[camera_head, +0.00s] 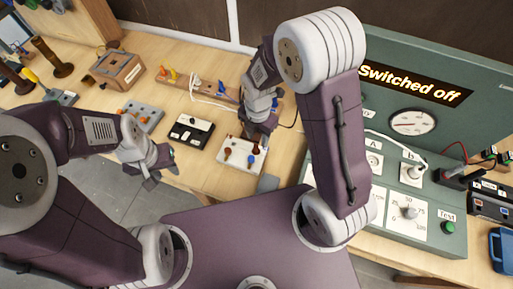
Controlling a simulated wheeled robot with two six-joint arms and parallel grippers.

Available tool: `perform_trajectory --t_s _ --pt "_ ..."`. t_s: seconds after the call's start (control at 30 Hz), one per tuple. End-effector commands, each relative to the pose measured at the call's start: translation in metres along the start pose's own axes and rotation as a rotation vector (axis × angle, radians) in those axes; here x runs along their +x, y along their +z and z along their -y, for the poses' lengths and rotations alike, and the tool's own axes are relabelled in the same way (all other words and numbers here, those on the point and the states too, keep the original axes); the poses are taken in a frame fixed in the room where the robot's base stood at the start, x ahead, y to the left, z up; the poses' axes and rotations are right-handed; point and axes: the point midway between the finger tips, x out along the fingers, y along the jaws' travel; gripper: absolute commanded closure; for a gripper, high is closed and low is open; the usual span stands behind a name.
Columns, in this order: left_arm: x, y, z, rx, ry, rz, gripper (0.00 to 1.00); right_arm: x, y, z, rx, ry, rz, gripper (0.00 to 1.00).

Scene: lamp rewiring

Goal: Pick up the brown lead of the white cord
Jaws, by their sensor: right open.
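A white cord (213,101) lies along a wooden board at the back middle, by a blue-handled item (222,88). At this size I cannot make out its brown lead. My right gripper (256,146) is open and points down over a white block (232,163) with dark red knobs. I see nothing held in it, but the arm partly hides the space between its fingers. My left gripper (158,177) hangs beyond the table's front edge, away from the cord. Whether its jaws are open is unclear.
A black-and-white block (190,131) and a grey block with orange knobs (141,116) stand to the left. A green test panel (470,130) reading "Switched off" fills the right. Its white cable plugs into socket B. Bare tabletop shows between the blocks.

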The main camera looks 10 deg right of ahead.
Motion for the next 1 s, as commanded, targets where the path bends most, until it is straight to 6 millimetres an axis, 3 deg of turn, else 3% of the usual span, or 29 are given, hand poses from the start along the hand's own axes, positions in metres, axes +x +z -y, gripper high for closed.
perform_trajectory --t_s 0.13,0.37,0.6,0.87,1.0 --pt "-0.004 0.000 0.000 0.000 0.000 0.000 0.64 0.022 0.000 0.001 0.001 -0.004 -0.002 0.59" --pt "-0.007 -0.001 0.000 0.000 0.000 0.000 0.64 0.035 0.000 0.000 0.002 -0.003 -0.002 0.59" --pt "-0.015 -0.002 0.000 0.000 0.000 0.000 0.64 0.074 0.002 -0.001 0.002 -0.003 -0.002 0.59" --pt "-0.014 -0.002 0.000 0.000 0.000 0.000 0.64 0.081 0.002 -0.002 0.002 0.001 0.000 0.59" --pt "-0.014 -0.002 0.000 0.000 0.000 0.000 0.64 0.080 0.002 -0.002 0.002 0.001 0.000 0.92"
